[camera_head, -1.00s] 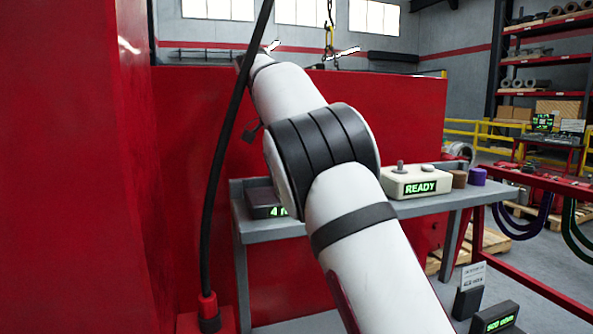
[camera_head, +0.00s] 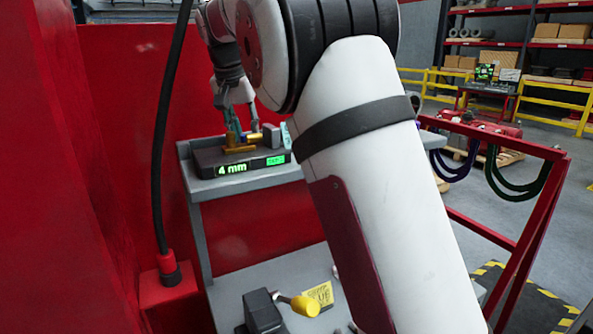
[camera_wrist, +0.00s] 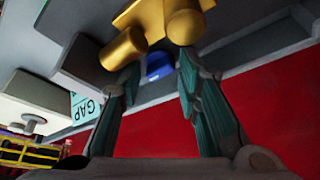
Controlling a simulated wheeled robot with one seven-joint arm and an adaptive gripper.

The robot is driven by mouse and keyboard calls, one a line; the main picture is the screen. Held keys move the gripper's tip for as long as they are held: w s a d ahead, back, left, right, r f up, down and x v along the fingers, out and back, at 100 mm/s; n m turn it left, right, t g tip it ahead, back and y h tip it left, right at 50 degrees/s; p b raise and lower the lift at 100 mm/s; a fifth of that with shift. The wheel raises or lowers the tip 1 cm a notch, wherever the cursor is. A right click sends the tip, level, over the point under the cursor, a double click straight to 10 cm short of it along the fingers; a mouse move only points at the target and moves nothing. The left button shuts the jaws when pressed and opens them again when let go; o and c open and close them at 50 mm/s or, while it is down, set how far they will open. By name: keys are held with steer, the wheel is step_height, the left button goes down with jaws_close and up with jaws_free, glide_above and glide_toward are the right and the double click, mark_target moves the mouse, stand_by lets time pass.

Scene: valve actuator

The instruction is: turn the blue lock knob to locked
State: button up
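The blue lock knob (camera_wrist: 159,67) shows in the wrist view just under a brass valve body (camera_wrist: 145,35). My gripper (camera_wrist: 160,78) is open, with its two greenish fingers on either side of the knob. Narrow gaps seem to show between the knob and the fingertips; I cannot tell if either touches. In the head view my gripper (camera_head: 237,131) points down at the brass valve (camera_head: 240,148) on the dark "4 mm" box (camera_head: 207,160). The fingers mostly hide the knob there. The knob's lock marking cannot be read.
The box stands on a grey bench (camera_head: 222,188) against a red wall. A grey block and a "GAP" card (camera_wrist: 86,107) are close to the valve. Below are a yellow-knobbed device (camera_head: 303,304) and a yellow card (camera_head: 321,293). A black cable (camera_head: 164,150) hangs at left.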

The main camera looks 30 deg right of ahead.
steer(key=n, duration=0.1)
steer(key=n+y, duration=0.1)
steer(key=n, duration=0.1)
steer(key=shift+d+t, duration=0.2)
steer(key=shift+t, duration=0.1)
steer(key=s+b+v, duration=0.1)
steer(key=v, duration=1.3)
steer(key=s+f+n, duration=0.1)
steer(key=s+f, duration=0.3)
steer(key=s, duration=0.4)
steer(key=s+f+n+y, duration=0.1)
steer(key=s+f, duration=0.3)
steer(key=s, duration=0.4)
steer(key=s+f+n+t+y, duration=0.1)
steer(key=s+f+n, duration=0.1)
steer(key=s+f, duration=0.2)
steer(key=shift+s+a+f, duration=0.2)
steer(key=shift+s+a, duration=0.05)
steer(key=shift+s, duration=1.65)
steer(key=s+f, duration=0.9)
steer(key=f, duration=0.1)
steer(key=shift+s+a+n, duration=0.2)
steer(key=shift+a+n, duration=0.1)
steer(key=shift+a, duration=0.05)
